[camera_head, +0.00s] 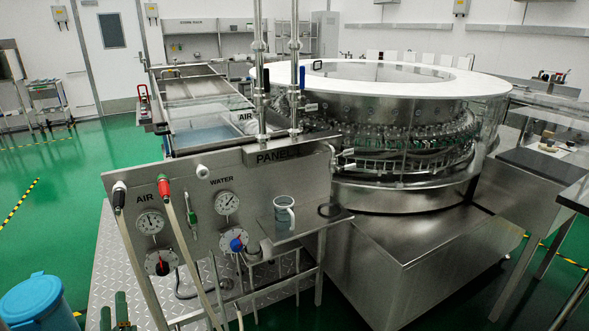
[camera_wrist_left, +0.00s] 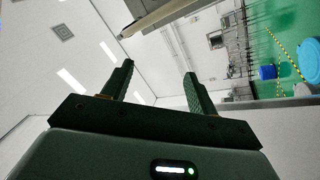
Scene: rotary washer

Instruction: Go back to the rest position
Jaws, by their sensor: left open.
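My left gripper (camera_head: 113,309) shows at the bottom left edge of the head view, as two green fingers pointing up, low in front of the panel. In the left wrist view its fingers (camera_wrist_left: 158,72) are spread apart with nothing between them. The gripper is open and empty, apart from the panel and from the mug. My right gripper is not in view.
The steel panel (camera_head: 185,181) with gauges, valves and hoses stands ahead. The round washer (camera_head: 400,120) is behind. A blue bin (camera_head: 38,303) is at lower left. Green floor (camera_head: 60,185) is open at left.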

